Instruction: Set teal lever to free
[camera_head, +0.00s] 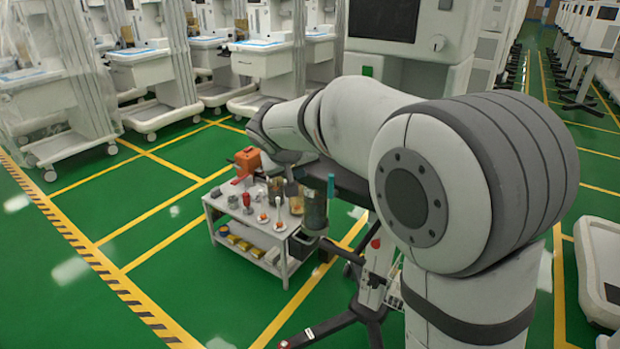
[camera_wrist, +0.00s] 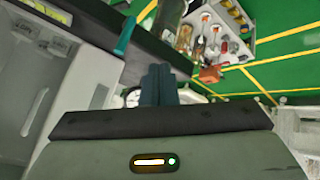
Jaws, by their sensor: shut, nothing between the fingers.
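The teal lever (camera_head: 330,186) stands upright in the head view, just right of the end of my arm and beside a dark bar. In the wrist view the teal lever (camera_wrist: 125,36) is a slanted teal bar at the edge of a dark rail, above and left of my fingers. My gripper (camera_wrist: 158,69) is shut and empty, its fingers together and apart from the lever in the picture. I cannot tell the depth between them. The lever's pivot and any position marks are not readable. In the head view my arm hides most of the gripper.
A round gauge (camera_wrist: 132,98) lies behind my fingers. A large cart (camera_head: 413,62) with a dark screen stands behind my arm. Green floor (camera_head: 60,280) is free at the left.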

